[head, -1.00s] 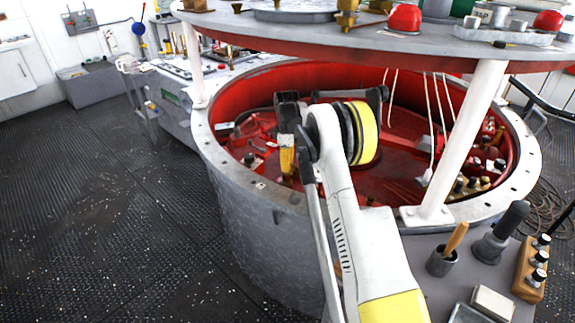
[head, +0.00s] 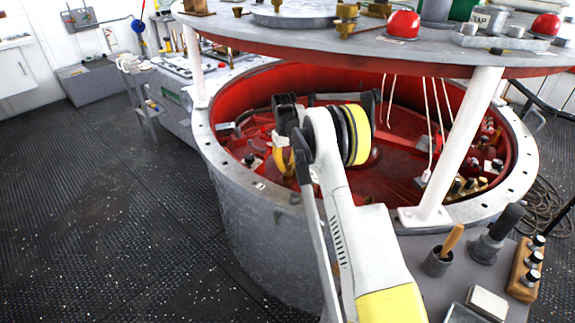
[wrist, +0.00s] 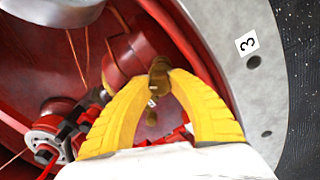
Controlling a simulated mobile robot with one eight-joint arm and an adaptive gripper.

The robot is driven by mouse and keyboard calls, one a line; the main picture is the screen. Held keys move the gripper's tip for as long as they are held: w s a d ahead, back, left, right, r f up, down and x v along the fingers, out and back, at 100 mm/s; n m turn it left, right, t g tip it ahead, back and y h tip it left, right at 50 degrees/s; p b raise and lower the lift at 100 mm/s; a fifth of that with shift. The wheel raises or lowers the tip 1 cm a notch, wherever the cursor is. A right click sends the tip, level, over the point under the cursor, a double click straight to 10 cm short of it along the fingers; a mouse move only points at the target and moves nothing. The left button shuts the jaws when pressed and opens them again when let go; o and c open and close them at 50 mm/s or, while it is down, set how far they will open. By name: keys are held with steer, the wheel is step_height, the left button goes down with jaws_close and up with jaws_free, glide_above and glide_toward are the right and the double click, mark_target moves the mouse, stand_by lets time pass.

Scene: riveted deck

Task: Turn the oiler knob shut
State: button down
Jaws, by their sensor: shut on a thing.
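In the wrist view the oiler knob (wrist: 158,66) is a small dark brass piece between the tips of my two yellow fingers. My gripper (wrist: 158,80) is shut on it, with a finger on each side. A brass part with a small pale mark shows just below, between the fingers. In the head view my gripper (head: 282,164) is down inside the red drum, near its left inner wall. The knob cannot be made out there, and the arm and wrist cover part of that area.
The grey drum rim (head: 214,150) with bolt holes surrounds the red interior. A round tabletop (head: 300,32) on white posts (head: 458,150) stands above it. Pale cords hang inside the drum at right.

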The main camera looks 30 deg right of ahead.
mark_target(286, 165)
steer(key=m, duration=0.5)
steer(key=shift+m+p, duration=0.3)
steer(key=shift+p, duration=0.05)
steer(key=m, duration=0.4)
steer(key=shift+m, duration=0.3)
steer(key=c, duration=1.2)
jaws_free()
steer(key=shift+o, duration=0.2)
steer(key=shift+r, duration=0.1)
step_height(286, 165, up, 12)
steer(key=shift+w+a, duration=0.15)
steer(key=shift+w, duration=0.1)
